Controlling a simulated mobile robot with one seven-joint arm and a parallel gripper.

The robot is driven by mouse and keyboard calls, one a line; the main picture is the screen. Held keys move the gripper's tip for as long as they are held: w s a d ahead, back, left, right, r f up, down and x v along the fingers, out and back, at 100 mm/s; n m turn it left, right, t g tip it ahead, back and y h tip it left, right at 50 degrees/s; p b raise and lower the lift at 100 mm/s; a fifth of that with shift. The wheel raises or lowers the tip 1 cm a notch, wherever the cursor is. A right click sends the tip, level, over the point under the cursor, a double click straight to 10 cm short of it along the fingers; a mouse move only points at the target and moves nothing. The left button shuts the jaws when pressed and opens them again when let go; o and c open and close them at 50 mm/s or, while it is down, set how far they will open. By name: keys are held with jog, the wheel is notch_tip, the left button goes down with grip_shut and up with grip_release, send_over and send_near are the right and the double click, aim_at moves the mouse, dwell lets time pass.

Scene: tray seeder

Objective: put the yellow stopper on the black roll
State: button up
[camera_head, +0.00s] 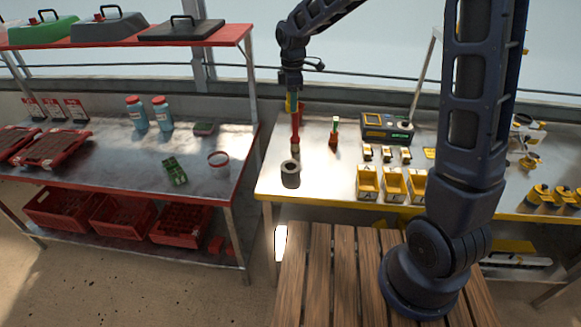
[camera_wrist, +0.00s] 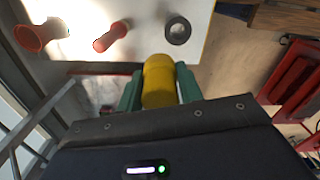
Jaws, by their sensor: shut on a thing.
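My gripper (camera_head: 291,96) is shut on the yellow stopper (camera_wrist: 158,85), which sits between its two green fingers in the wrist view. In the head view my gripper is above the light worktable, and part of the yellow stopper (camera_head: 291,106) shows at its tip. The black roll (camera_head: 290,175) stands upright near the table's front left corner, below my gripper and apart from it. In the wrist view the roll (camera_wrist: 178,31) shows from above as a dark ring with a hole, beyond the stopper and slightly right.
A tall red item (camera_head: 296,128) stands behind the roll. Yellow bins (camera_head: 367,182) line the table's front edge, with a control box (camera_head: 387,127) behind. A red-framed bench (camera_head: 235,185) is at left.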

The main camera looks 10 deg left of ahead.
send_over(291, 166)
notch_tip(291, 166, down, 20)
jog(key=shift+a+f, duration=0.1)
dwell(0.6)
jog(key=o, duration=1)
